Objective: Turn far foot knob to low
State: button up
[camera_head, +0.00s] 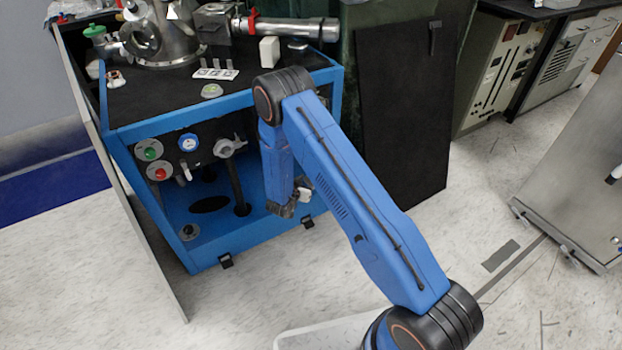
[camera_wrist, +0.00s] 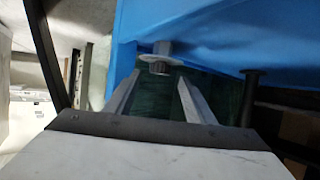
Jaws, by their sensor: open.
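My gripper (camera_wrist: 158,80) is open, its two grey fingers spread apart. In the wrist view a small grey knob (camera_wrist: 159,67) with a round flange sits on the blue frame. It shows just beyond the fingertips, between them, and I cannot tell whether they touch it. In the head view my gripper (camera_head: 291,206) hangs at the lower right front corner of the blue cart (camera_head: 225,248), and the knob there is mostly hidden. Another foot knob (camera_head: 188,232) sits at the cart's lower left corner. The knob's setting cannot be read.
The cart's front carries a green button (camera_head: 150,154), a red button (camera_head: 160,174) and a blue-rimmed gauge (camera_head: 188,142). A dark panel (camera_head: 400,120) leans to the right of the cart. A grey panel (camera_head: 140,220) stands along its left.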

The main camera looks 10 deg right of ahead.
jog(key=shift+x, duration=2.2)
jog(key=c, duration=1.1)
